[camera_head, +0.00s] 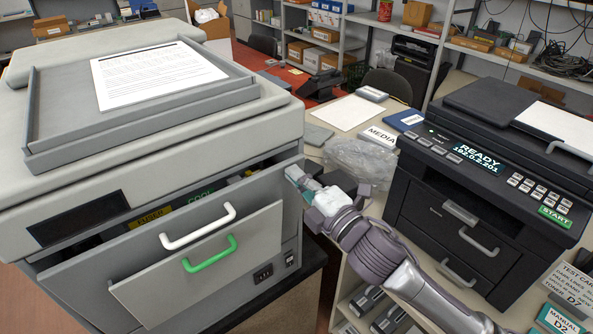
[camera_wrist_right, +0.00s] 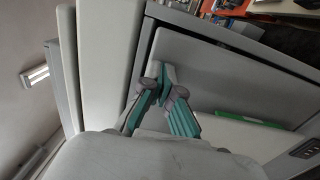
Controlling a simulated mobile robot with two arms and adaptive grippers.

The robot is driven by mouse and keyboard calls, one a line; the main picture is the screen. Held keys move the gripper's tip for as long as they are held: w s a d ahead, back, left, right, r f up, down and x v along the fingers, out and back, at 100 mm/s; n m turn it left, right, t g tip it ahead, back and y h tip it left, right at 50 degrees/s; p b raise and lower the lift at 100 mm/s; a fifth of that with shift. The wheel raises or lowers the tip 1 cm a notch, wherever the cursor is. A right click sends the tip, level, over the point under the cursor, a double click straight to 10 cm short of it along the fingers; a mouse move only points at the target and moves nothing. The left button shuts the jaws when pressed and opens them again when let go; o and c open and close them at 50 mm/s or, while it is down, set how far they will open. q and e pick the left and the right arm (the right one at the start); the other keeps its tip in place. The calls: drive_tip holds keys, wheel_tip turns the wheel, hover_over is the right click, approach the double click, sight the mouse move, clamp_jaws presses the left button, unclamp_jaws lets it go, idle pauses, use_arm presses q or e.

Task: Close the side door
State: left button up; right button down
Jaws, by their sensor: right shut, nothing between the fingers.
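A large grey printer (camera_head: 130,130) stands at the left in the head view. Its front carries a grey door panel (camera_head: 90,262) with a white handle (camera_head: 198,228); its top edge stands away from the body, and labels show in the gap. A lighter panel (camera_head: 150,292) with a green handle (camera_head: 210,254) sits lower. I cannot tell which panel is the side door. My right gripper (camera_head: 294,176) is shut and empty at the grey panel's right edge. In the right wrist view its fingertips (camera_wrist_right: 161,74) are at a grey panel (camera_wrist_right: 215,75); contact is unclear. My left gripper is out of view.
A black printer (camera_head: 480,180) with a lit display stands on the right. Between the printers, a table holds a clear plastic bag (camera_head: 360,160) and a MEDIA box (camera_head: 381,136). Shelves with boxes line the back. Little free room shows around my right arm.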

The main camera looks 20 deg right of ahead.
sight(288, 161)
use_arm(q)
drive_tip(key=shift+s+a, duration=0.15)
use_arm(e)
drive_tip(key=shift+a, duration=0.1)
drive_tip(key=x, duration=0.1)
drive_tip(key=p+x, duration=0.1)
drive_tip(key=x, duration=0.1)
drive_tip(key=shift+r, duration=0.25)
drive_tip(key=shift+w, duration=0.15)
drive_tip(key=shift+r, duration=0.1)
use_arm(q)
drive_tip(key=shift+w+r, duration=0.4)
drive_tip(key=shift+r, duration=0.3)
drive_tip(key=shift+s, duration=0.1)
